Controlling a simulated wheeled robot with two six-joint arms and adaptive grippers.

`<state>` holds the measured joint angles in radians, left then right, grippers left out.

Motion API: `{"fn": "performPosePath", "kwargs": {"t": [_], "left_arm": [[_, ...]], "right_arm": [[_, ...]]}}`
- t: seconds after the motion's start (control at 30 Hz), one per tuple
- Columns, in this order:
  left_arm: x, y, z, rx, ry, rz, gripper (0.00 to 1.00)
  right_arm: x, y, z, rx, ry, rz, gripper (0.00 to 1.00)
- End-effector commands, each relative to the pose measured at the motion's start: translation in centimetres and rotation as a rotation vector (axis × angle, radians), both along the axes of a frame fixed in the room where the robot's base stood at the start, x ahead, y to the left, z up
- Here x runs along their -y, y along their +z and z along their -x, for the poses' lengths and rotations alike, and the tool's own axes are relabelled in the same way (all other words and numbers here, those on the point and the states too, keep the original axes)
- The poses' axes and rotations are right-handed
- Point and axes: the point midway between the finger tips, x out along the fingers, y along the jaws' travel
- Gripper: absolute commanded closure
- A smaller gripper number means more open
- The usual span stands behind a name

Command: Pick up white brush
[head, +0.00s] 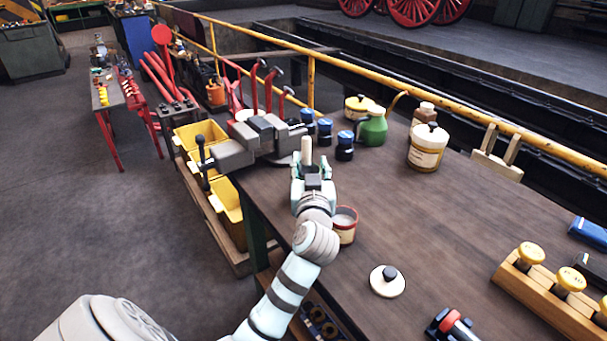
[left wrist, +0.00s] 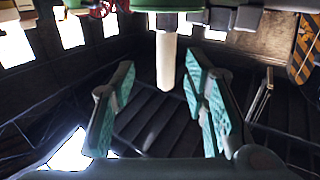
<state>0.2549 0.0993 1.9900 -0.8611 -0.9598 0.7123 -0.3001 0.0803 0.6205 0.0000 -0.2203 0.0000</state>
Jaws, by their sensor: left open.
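The white brush shows as a pale, upright, rounded handle (head: 307,149) near the vise on the wooden workbench (head: 375,230). It also shows in the left wrist view, as a cream shaft (left wrist: 167,60) running down from the top between the fingers. Its bristle end cannot be made out. My left gripper (head: 312,168) is at the near side of the handle. In the left wrist view its teal-padded fingers (left wrist: 162,88) are spread, one on each side of the shaft, with visible gaps. My right gripper is not in view.
A grey vise (head: 262,133), several blue-capped jars (head: 344,146) and a green oil can (head: 373,131) stand close by. A red-and-cream tin (head: 345,224) is just right of my left wrist. A white lid (head: 387,281) lies nearer. The bench's middle right is clear.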

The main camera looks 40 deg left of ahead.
Motion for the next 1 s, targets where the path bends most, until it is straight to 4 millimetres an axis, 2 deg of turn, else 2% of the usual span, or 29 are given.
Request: {"fn": "performPosePath", "kwargs": {"t": [0.3, 0.4, 0.57, 0.67, 0.83, 1.0], "left_arm": [[-4.0, 0.2, -3.4, -0.002, 0.003, -0.002, 0.59], [-4.6, 0.1, -4.1, -0.003, 0.003, 0.000, 0.59], [-4.6, 0.1, -4.1, -0.003, 0.002, 0.000, 0.59], [-4.6, 0.1, -4.1, -0.003, 0.002, 0.000, 0.72], [-4.6, 0.1, -4.1, -0.003, 0.002, 0.000, 0.99], [-4.5, 0.1, -4.1, -0.003, 0.002, 0.000, 1.00]], "right_arm": [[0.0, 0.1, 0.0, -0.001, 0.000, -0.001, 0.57], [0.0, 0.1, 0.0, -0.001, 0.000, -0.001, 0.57], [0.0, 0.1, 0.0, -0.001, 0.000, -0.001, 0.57], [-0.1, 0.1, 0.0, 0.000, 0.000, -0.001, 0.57], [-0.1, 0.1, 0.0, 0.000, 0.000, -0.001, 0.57], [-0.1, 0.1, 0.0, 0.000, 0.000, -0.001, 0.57]]}}
